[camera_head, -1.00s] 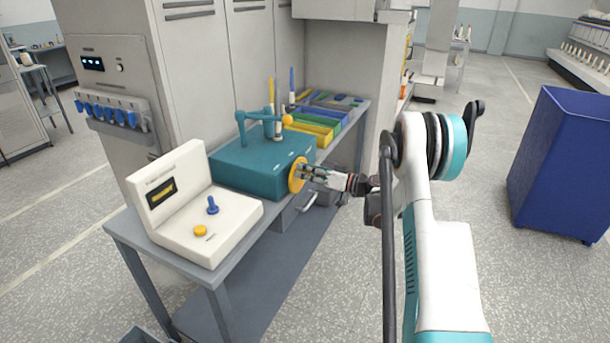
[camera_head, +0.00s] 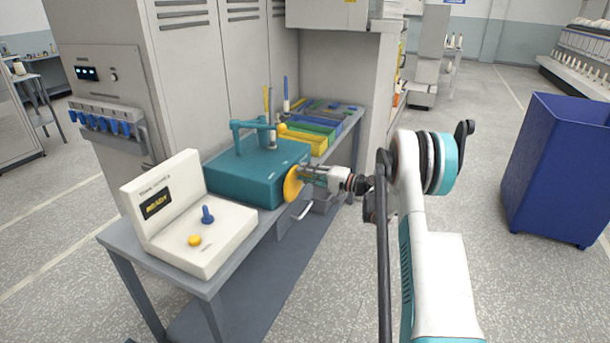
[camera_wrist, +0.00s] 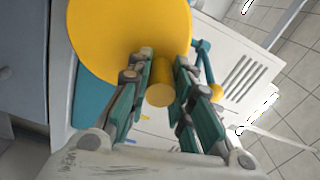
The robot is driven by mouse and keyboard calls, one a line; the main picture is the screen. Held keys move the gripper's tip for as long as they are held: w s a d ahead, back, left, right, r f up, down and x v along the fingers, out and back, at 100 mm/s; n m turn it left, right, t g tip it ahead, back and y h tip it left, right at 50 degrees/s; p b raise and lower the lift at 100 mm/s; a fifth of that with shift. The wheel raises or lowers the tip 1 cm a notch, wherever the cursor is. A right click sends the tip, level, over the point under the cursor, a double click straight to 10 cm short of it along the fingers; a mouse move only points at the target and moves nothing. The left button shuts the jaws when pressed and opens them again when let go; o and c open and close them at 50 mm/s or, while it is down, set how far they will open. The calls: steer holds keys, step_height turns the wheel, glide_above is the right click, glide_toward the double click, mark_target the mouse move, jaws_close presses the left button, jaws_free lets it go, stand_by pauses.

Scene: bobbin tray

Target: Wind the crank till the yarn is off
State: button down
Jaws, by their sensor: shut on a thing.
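A teal winder box (camera_head: 250,180) stands on the grey bench, with a yellow disc-shaped crank wheel (camera_head: 291,185) on its right side. A short yellow knob (camera_wrist: 160,94) sticks out of the wheel (camera_wrist: 115,30) in the wrist view. My gripper (camera_head: 308,176) is at the wheel, its fingers shut on the knob; they also show in the wrist view (camera_wrist: 160,85). A teal arm with a yellow ball (camera_wrist: 215,91) rises from the box. A slim spindle (camera_head: 268,112) stands behind the box top; I cannot make out any yarn on it clearly.
A white control panel (camera_head: 190,225) with a small display, a blue joystick and a yellow button sits at the bench's near end. Coloured trays (camera_head: 315,135) lie at the far end. A blue bin (camera_head: 560,165) stands on the floor at right.

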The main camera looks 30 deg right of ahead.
steer(key=shift+w+d+f+m, duration=0.35)
steer(key=shift+f+m, duration=0.3)
steer(key=shift+m, duration=1.25)
steer(key=shift+w+d+f+m, duration=0.25)
steer(key=shift+d+f+m, duration=0.3)
steer(key=shift+m, duration=1.35)
steer(key=shift+w+d+f+m, duration=0.35)
steer(key=shift+f+m, duration=0.35)
steer(key=shift+m, duration=1.2)
steer(key=c, duration=1.4)
jaws_free()
steer(key=shift+f, duration=0.1)
steer(key=shift+s, duration=0.1)
